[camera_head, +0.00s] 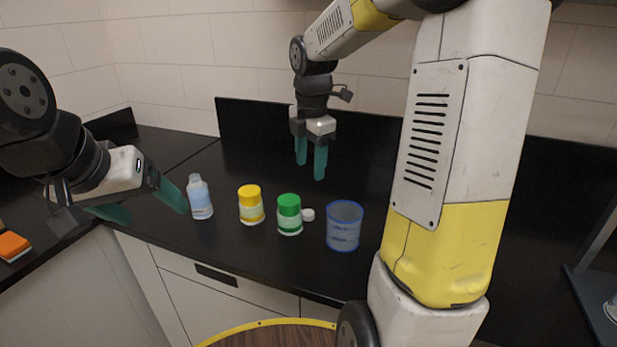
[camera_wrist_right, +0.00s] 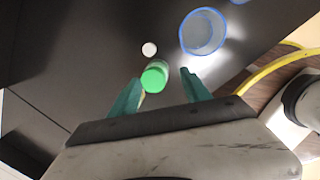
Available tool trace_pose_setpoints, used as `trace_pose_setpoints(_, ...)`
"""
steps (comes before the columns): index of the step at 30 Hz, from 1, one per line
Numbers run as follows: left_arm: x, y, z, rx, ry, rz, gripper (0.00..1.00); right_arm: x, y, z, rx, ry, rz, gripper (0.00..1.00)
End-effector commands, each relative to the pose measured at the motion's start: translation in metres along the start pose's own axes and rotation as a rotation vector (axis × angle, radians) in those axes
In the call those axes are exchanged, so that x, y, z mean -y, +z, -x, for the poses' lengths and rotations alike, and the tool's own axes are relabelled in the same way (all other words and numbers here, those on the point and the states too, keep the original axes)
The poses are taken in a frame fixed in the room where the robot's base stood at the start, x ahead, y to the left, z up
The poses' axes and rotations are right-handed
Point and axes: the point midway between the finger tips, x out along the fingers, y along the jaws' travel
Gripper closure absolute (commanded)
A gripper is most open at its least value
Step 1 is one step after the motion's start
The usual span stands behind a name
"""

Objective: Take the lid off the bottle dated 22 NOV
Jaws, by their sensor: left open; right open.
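Three labelled bottles stand upright on the black counter: a pale blue and white one (camera_head: 201,203), a yellow-lidded one (camera_head: 251,205) and a green-lidded one (camera_head: 289,215). The label dates are too small to read, so I cannot tell which is dated 22 NOV. My left gripper (camera_head: 152,211) is open and empty, left of the pale bottle, one fingertip close to it in the picture. My right gripper (camera_head: 310,170) is open and empty above the counter behind the bottles. In the right wrist view, the green lid (camera_wrist_right: 154,77) appears between its fingers (camera_wrist_right: 161,80).
A small white cap (camera_head: 308,214) lies on the counter right of the green-lidded bottle. A blue-rimmed clear cup (camera_head: 343,228) stands farther right. An orange object (camera_head: 13,246) is at the far left. A tiled wall is behind; counter behind the bottles is clear.

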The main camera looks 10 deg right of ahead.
Motion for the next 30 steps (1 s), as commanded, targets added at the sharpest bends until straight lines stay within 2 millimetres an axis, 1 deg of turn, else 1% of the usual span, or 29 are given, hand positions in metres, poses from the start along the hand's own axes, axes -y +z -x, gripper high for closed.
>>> trace_pose_setpoints(1,0.000,0.000,0.000,0.000,0.000,0.000,0.22,0.016,-0.008,0.020,0.012,0.042,-0.154,0.44)
trace_pose_setpoints(2,0.000,0.000,0.000,0.000,0.000,0.000,0.22,0.025,-0.013,0.028,0.012,0.065,-0.260,0.44)
trace_pose_setpoints(3,0.000,0.000,0.000,0.000,0.000,0.000,0.22,0.038,-0.019,0.038,0.005,0.097,-0.401,0.44)
trace_pose_setpoints(5,0.000,0.000,0.000,0.000,0.000,0.000,0.22,0.057,-0.029,0.052,-0.017,0.145,-0.613,0.44)
trace_pose_setpoints(6,0.000,0.000,0.000,0.000,0.000,0.000,0.22,0.070,-0.035,0.060,-0.039,0.176,-0.754,0.44)
trace_pose_setpoints(8,0.000,0.000,0.000,0.000,0.000,0.000,0.22,0.089,-0.045,0.069,-0.086,0.220,-0.965,0.44)
trace_pose_setpoints(9,0.000,0.000,0.000,0.000,0.000,0.000,0.22,0.102,-0.051,0.074,-0.125,0.244,-1.101,0.44)
trace_pose_setpoints(12,0.000,0.000,0.000,0.000,0.000,0.000,0.22,0.129,-0.065,0.080,-0.234,0.284,-1.405,0.44)
trace_pose_setpoints(15,0.000,0.000,0.000,0.000,0.000,0.000,0.22,0.149,-0.076,0.082,-0.340,0.298,-1.637,0.44)
trace_pose_setpoints(18,0.000,0.000,0.000,0.000,0.000,0.000,0.22,0.160,-0.084,0.081,-0.418,0.293,-1.787,0.44)
trace_pose_setpoints(21,0.000,0.000,0.000,0.000,0.000,0.000,0.22,0.165,-0.087,0.081,-0.457,0.286,-1.860,0.44)
trace_pose_setpoints(30,0.000,0.000,0.000,0.000,0.000,0.000,0.22,0.166,-0.087,0.080,-0.464,0.284,-1.878,0.44)
